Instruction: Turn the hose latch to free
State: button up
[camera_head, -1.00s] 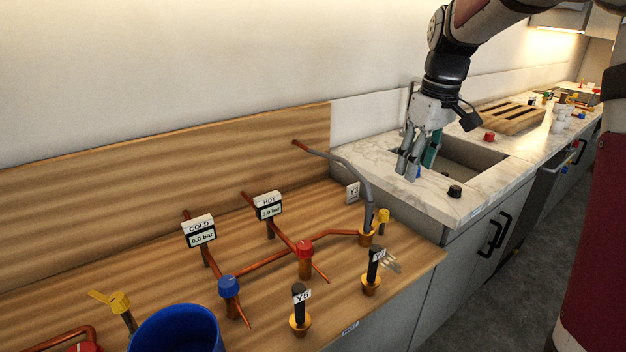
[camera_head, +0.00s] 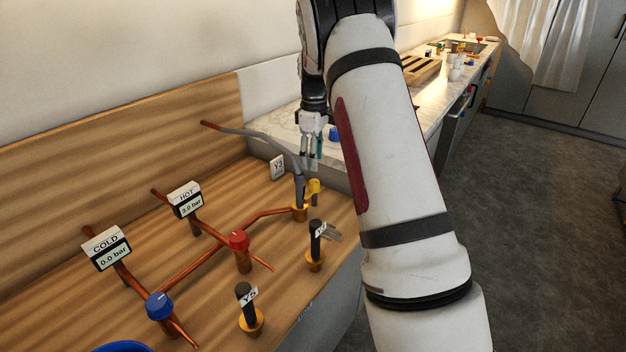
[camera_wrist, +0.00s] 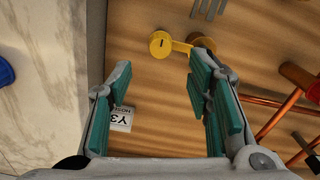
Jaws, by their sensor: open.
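The yellow hose latch (camera_head: 314,186) sits on the brass fitting (camera_head: 299,213) at the end of the copper pipe, on the wooden worktop. My gripper (camera_wrist: 158,85) is open and empty, with green pads either side. In the head view my gripper (camera_head: 311,158) hangs behind and above the latch, apart from it.
The Y3 tag (camera_head: 277,167) stands left of the hose. Red (camera_head: 238,240) and blue (camera_head: 159,305) knobs sit on the pipes. A marble counter (camera_wrist: 40,80) lies left in the wrist view.

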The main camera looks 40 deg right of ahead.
aim_at(314, 181)
notch_tip(314, 181, down, 8)
jog(key=shift+f, duration=0.1)
dwell(0.4)
grip_shut()
